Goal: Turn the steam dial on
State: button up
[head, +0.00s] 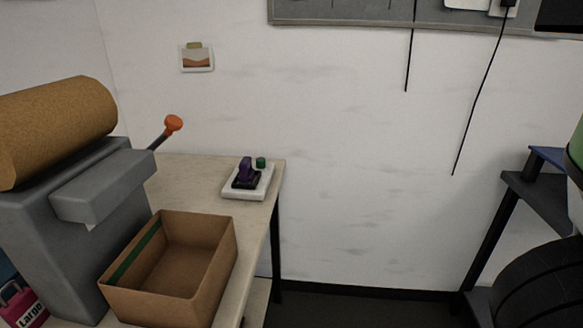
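I cannot make out a part that is clearly a steam dial. On the far end of the table, a small white plate (262,184) carries a purple-and-black piece (246,173) and a short green knob (261,162). I cannot tell whether either of these is the dial. At the left stands a grey machine (75,235) with a brown roll (55,125) on top and a lever with an orange knob (174,123) that slants up to the right. My gripper is not in view.
An open cardboard box (160,306) with a green stripe sits on the pale table (190,178), in front of the white plate. A dark stand with a blue top (548,156) is at the right. Cables (480,90) hang down the wall. Floor shows between table and stand.

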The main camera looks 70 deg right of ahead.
aim_at(260, 162)
jog(key=z, duration=1.1)
